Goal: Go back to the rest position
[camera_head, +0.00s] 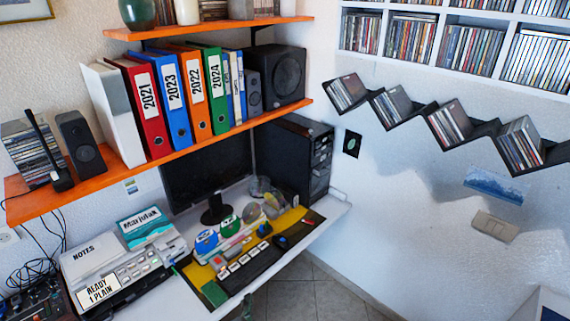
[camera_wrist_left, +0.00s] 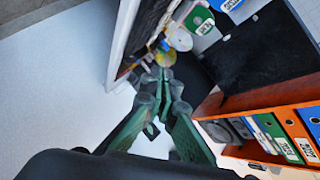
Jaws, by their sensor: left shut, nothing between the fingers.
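My left gripper (camera_wrist_left: 161,84) shows in the wrist view with its greenish fingers shut and nothing between the tips. Discs on the desk (camera_wrist_left: 181,40) show beyond the fingertips, apparently apart from them. My right gripper shows in neither view.
An orange shelf (camera_head: 215,130) with binders and speakers hangs above the white desk (camera_head: 322,218). The desk holds a monitor (camera_head: 205,178), a black computer tower (camera_head: 305,160), a keyboard (camera_head: 242,270) and discs. Zigzag disc shelves (camera_head: 480,128) hang on the right wall. Floor (camera_head: 300,296) shows below.

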